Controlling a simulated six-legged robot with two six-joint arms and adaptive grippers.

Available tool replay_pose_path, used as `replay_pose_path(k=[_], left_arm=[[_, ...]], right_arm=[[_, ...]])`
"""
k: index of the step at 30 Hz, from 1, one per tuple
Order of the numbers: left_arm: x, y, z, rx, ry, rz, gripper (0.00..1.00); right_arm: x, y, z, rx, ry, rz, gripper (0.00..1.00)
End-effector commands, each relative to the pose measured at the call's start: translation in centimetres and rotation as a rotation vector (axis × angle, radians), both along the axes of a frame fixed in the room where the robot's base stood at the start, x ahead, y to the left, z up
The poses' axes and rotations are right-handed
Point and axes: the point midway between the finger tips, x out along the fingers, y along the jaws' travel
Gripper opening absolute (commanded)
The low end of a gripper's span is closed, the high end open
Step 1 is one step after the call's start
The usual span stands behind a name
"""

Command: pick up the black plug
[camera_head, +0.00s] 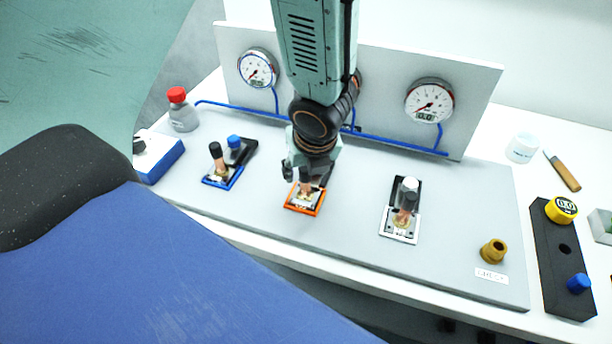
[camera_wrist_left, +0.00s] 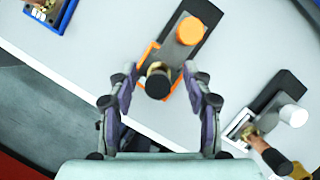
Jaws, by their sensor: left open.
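A black-topped plug (camera_wrist_left: 157,84) stands at the orange-framed station (camera_head: 303,208) in the middle of the grey panel. In the left wrist view it lies between the two fingers of my left gripper (camera_wrist_left: 160,74), with gaps at both sides. In the head view my left gripper (camera_head: 304,176) comes down from above over this station and hides part of it. The fingers are open and hold nothing. Similar dark-topped plugs stand at the blue-framed station (camera_head: 215,152) and the white-framed station (camera_head: 405,204). My right gripper is not in view.
An orange cap (camera_wrist_left: 190,30) sits close beyond the plug. Two gauges (camera_head: 258,68) (camera_head: 430,101) are on the upright board behind, with a blue pipe (camera_head: 400,143) below. A brass fitting (camera_head: 493,251) and a black holder (camera_head: 560,270) stand at the right. Bare panel lies between stations.

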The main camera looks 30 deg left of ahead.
Motion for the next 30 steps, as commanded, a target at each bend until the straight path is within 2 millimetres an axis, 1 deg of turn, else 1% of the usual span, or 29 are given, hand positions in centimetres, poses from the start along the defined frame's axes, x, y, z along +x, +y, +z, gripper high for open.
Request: replay_pose_path(k=[1, 2, 19, 26, 30], left_arm=[[0.0, 0.0, 0.11, 0.001, -0.001, 0.0, 0.5], [0.0, 0.0, 0.12, 0.001, -0.001, 0.0, 0.48], [0.01, -0.02, 0.11, -0.001, -0.001, 0.0, 0.0], [-0.02, -0.02, 0.14, -0.001, -0.001, 0.0, 0.0], [-0.01, -0.01, 0.8, 0.0, -0.002, 0.001, 0.0]], right_arm=[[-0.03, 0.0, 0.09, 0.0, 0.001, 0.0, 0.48], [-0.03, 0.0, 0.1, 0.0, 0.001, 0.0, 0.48], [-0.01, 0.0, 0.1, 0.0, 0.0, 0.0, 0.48], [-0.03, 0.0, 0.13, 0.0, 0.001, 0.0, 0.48], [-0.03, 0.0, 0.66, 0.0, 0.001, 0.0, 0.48]])
